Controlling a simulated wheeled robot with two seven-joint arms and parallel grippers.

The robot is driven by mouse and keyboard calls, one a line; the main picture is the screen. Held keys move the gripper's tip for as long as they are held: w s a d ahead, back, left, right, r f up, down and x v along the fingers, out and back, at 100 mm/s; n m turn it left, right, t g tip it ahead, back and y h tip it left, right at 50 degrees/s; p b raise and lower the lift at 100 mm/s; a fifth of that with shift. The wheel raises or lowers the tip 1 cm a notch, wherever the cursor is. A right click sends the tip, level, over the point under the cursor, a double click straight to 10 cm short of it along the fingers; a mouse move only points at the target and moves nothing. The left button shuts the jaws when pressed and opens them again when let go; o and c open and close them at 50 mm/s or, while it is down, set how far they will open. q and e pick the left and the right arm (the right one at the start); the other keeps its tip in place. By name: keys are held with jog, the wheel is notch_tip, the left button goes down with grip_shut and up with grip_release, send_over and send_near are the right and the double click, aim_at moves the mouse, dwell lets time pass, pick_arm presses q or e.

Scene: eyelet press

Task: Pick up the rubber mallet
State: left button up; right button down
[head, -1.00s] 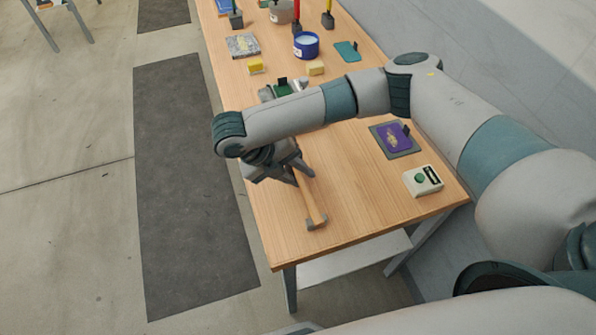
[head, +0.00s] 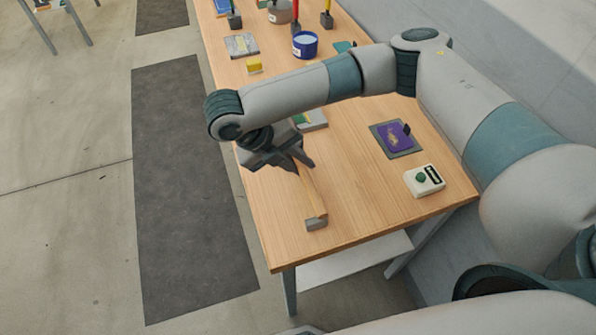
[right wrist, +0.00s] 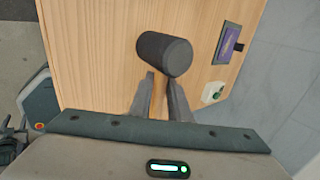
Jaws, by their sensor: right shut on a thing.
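The rubber mallet has a dark grey cylinder head and a wooden handle (head: 309,192). Its head (head: 316,224) is over the near left corner area of the table in the head view. My right gripper (head: 303,164) is shut on the handle. In the right wrist view, the handle (right wrist: 159,89) stands between the fingers of the right gripper (right wrist: 158,96), and the mallet head (right wrist: 165,54) is just beyond the fingertips. The gap between mallet and table is hard to judge. The handle's far end is hidden by the gripper. My left gripper is out of view.
A purple item (head: 393,135) on a dark mat and a white box with a green button (head: 424,181) lie on the right of the wooden table (head: 365,190). A yellow block (head: 254,66), a grey slab (head: 241,45) and a blue tin (head: 305,45) stand farther back.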

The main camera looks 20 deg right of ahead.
jog(key=s+d+r+b, duration=0.2)
jog(key=s+d+r, duration=0.4)
jog(key=d, duration=0.3)
jog(key=shift+s+r, duration=0.25)
jog(key=shift+s, duration=0.2)
jog(key=shift+a+f+b, duration=0.1)
jog(key=shift+b, duration=0.2)
